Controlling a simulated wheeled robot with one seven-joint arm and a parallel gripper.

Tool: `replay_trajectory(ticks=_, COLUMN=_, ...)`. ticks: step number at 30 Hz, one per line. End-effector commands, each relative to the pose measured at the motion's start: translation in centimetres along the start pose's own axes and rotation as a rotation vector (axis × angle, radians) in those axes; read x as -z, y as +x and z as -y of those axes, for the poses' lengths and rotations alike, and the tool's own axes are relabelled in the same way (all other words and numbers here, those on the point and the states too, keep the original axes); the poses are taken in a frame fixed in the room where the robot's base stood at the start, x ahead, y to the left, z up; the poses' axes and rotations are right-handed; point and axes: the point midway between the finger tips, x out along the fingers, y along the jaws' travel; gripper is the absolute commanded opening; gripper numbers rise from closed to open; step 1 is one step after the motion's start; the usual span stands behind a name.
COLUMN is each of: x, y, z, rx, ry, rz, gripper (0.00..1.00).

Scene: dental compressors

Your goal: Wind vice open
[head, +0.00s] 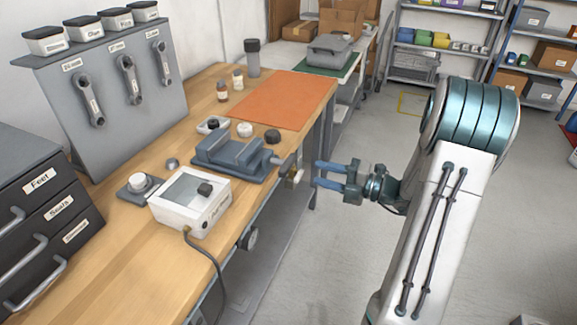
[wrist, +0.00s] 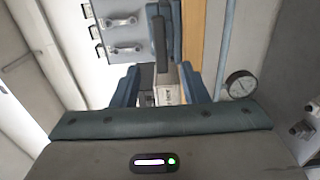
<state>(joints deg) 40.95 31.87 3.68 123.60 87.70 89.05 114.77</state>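The blue-grey vice (head: 228,160) sits on the workbench near its front edge, and its jaws are apart. Its screw sticks out past the bench edge and ends in a pale handle piece (head: 294,177). My gripper (head: 318,174) is just right of that piece, off the bench, fingers pointing at it. In the wrist view, the two blue fingers of my gripper (wrist: 157,88) stand apart. A pale labelled block (wrist: 168,96) shows between them, with a dark bar above. I cannot tell whether the fingers overlap it in depth; in the head view a small gap shows.
A white box with a screen (head: 192,203) stands left of the vice, its cable hanging over the edge. Small round parts (head: 244,130) lie behind the vice. An orange mat (head: 272,100) covers the far bench. A gauge (wrist: 240,85) is on the bench front.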

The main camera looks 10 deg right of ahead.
Motion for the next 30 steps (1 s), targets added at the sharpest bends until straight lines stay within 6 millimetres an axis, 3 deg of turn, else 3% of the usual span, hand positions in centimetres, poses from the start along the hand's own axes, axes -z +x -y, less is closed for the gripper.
replay_trajectory(ticks=6, x=0.2, y=5.0, z=0.0, rx=0.0, ry=-0.002, rz=-0.006, gripper=0.4)
replay_trajectory(ticks=12, x=0.1, y=8.4, z=0.1, rx=0.002, ry=-0.003, rz=-0.004, gripper=0.4)
replay_trajectory(ticks=18, x=0.1, y=9.9, z=0.1, rx=0.002, ry=-0.002, rz=-0.003, gripper=0.4)
replay_trajectory(ticks=27, x=0.1, y=10.1, z=0.0, rx=0.002, ry=-0.002, rz=-0.002, gripper=0.4)
replay_trajectory(ticks=30, x=0.1, y=10.1, z=0.0, rx=0.002, ry=-0.002, rz=-0.002, gripper=0.15)
